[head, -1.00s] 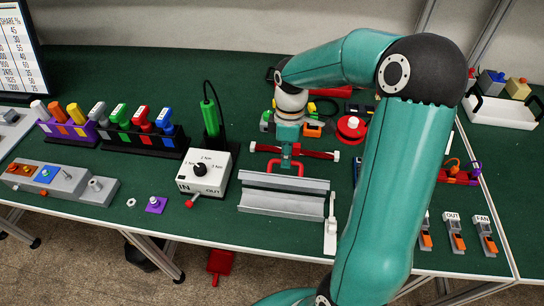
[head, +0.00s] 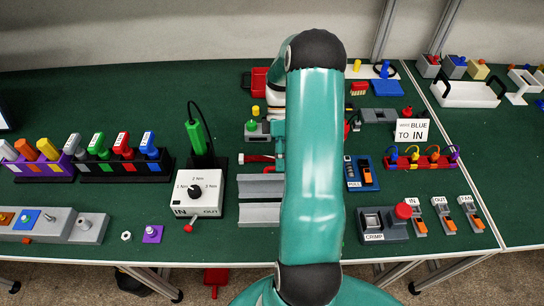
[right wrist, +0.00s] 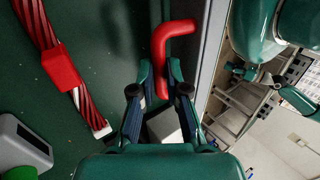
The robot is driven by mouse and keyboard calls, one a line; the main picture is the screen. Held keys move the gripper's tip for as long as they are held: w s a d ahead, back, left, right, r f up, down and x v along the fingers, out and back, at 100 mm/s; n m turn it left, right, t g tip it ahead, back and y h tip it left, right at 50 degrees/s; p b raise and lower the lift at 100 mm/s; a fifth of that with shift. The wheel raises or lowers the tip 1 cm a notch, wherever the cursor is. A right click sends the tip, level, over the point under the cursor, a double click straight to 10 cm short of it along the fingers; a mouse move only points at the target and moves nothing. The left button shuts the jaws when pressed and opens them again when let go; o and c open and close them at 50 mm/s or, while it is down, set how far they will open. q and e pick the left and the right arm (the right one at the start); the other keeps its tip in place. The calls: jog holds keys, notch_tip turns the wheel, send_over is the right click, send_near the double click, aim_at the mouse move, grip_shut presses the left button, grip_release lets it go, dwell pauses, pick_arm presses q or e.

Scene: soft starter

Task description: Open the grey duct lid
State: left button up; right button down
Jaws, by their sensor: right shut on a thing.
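The grey duct (head: 259,214) lies on the green bench. A second long grey strip (head: 260,187), which looks like its lid, runs along its back. My right arm covers their right part in the head view, so I cannot tell how far the lid is raised. In the right wrist view, my right gripper (right wrist: 160,75) is shut on the red bent handle (right wrist: 165,38). A long grey edge (right wrist: 207,60) runs beside the handle there.
A white box with a dial (head: 199,190) stands close left of the duct. Behind the duct lies a red bar, also in the right wrist view (right wrist: 62,68). A blue tool (head: 361,172) and a crimp station (head: 383,224) are to the right.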

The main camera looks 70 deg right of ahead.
jog(key=shift+w+d, duration=0.15)
jog(key=shift+w, duration=0.05)
jog(key=c, duration=1.5)
grip_release()
jog(key=o, duration=0.3)
jog(key=shift+s, duration=0.15)
jog(key=v, duration=1.2)
jog(key=shift+f, duration=0.1)
